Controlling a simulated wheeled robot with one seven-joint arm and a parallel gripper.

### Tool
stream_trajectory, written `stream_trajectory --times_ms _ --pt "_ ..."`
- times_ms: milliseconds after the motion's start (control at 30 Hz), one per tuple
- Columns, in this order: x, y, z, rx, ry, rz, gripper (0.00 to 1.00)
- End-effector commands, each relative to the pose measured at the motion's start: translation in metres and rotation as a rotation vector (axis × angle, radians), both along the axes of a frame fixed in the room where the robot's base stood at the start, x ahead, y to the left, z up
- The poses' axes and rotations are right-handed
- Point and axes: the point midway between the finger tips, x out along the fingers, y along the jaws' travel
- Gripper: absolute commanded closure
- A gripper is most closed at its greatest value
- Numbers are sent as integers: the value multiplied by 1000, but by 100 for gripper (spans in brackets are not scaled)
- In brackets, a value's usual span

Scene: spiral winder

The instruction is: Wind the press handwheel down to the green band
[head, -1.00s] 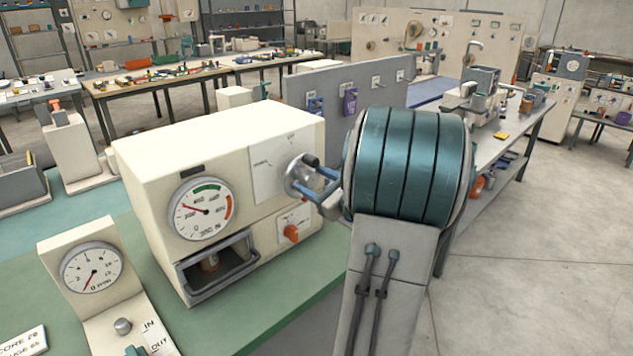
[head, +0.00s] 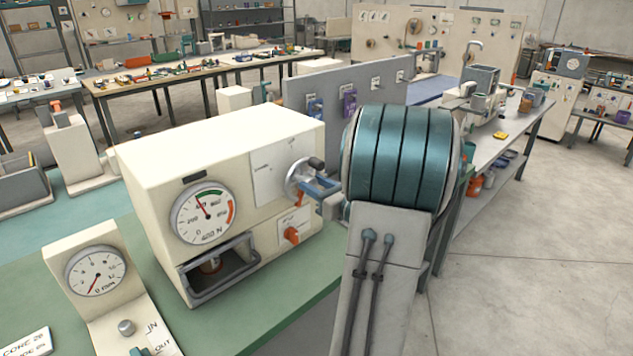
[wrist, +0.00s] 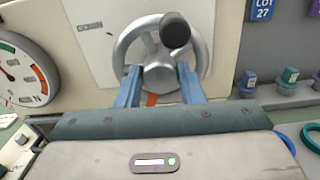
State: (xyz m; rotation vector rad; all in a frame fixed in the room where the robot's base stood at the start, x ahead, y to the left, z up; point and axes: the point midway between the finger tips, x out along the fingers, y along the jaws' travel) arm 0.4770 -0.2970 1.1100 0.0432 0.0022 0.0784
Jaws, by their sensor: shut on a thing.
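The cream press (head: 215,150) stands on the green bench. Its grey metal handwheel (head: 298,172) with a dark knob is on the right of the front face, and it also shows in the wrist view (wrist: 198,45), knob near the top. My gripper (head: 322,188) is at the wheel; in the wrist view its blue fingers (wrist: 159,78) stand either side of the hub, shut on the wheel. The round dial (head: 190,226) has a green band (head: 209,192) at its top and an orange band at right. Its needle points up and slightly left, near the band's left end.
An open chamber (head: 222,266) with a grey bar handle is below the dial, a small brownish piece inside. An orange knob (head: 292,235) sits below the wheel. A smaller gauge stand (head: 97,270) is at front left. Open floor lies to the right.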

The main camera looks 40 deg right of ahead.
Motion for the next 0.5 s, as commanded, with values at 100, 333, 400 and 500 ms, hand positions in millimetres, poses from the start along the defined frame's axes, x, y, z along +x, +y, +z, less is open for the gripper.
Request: stream_trajectory --times_ms 100,333,400,500 --pt "0 -1 2 65 6 -1 88" --pt "0 -1 1 145 11 -1 88" --pt "0 -1 0 156 11 -1 88" --pt "0 -1 0 166 12 -1 88"
